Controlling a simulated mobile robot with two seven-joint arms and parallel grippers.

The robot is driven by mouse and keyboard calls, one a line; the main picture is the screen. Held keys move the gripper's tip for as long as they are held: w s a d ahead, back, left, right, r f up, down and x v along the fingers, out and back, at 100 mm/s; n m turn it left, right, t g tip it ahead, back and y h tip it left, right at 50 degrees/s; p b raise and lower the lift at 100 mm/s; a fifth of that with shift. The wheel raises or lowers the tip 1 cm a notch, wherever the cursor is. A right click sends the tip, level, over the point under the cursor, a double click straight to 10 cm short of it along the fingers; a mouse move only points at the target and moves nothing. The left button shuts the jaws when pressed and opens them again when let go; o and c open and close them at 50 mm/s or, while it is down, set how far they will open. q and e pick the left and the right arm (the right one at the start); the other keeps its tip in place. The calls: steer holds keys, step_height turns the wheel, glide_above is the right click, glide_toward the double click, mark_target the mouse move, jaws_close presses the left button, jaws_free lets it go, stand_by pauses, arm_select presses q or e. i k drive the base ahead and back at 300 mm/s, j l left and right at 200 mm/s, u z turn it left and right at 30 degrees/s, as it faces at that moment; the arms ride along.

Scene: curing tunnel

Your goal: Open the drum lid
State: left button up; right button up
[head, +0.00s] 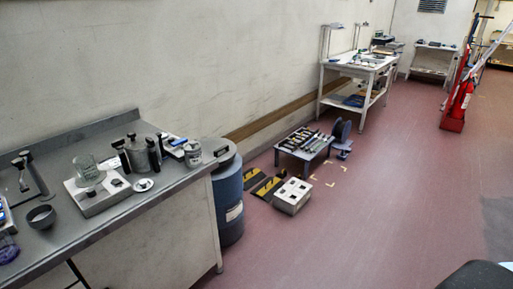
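A blue drum (229,203) stands on the floor at the right end of the grey bench, against the wall. It is upright and has a pale label on its side. Its grey lid (227,158) lies on top and looks shut, though the bench corner and a white cup hide part of it. Neither of my grippers is in view.
The grey bench (98,232) at left holds a scale, jars and bottles. A light grey block with holes (292,196), black-and-yellow pieces (268,187) and a low tool table (304,146) stand right of the drum. Red floor (370,220) is open at right.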

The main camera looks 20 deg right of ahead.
mark_target(211, 146)
steer(key=z, duration=0.4)
steer(key=i+l+u, duration=0.1)
steer(key=i+l, duration=0.3)
steer(key=i+l+u, duration=0.1)
steer(key=i+l, duration=0.25)
steer(key=i+l+u, duration=0.1)
steer(key=i+l, duration=0.25)
steer(key=l, duration=0.25)
steer(key=i+l+u, duration=0.1)
steer(key=i+l, duration=0.25)
steer(key=l, duration=0.15)
steer(key=i+l+u, duration=0.15)
steer(key=i+l, duration=0.2)
steer(key=l, duration=0.2)
steer(key=i+l+u, duration=0.1)
steer(key=i+l, duration=0.2)
steer(key=l, duration=0.25)
steer(key=i+l+u, duration=0.1)
steer(key=i+l, duration=0.15)
steer(key=l, duration=0.35)
steer(key=i+l+u, duration=0.1)
steer(key=i+l, duration=0.15)
steer(key=l, duration=0.35)
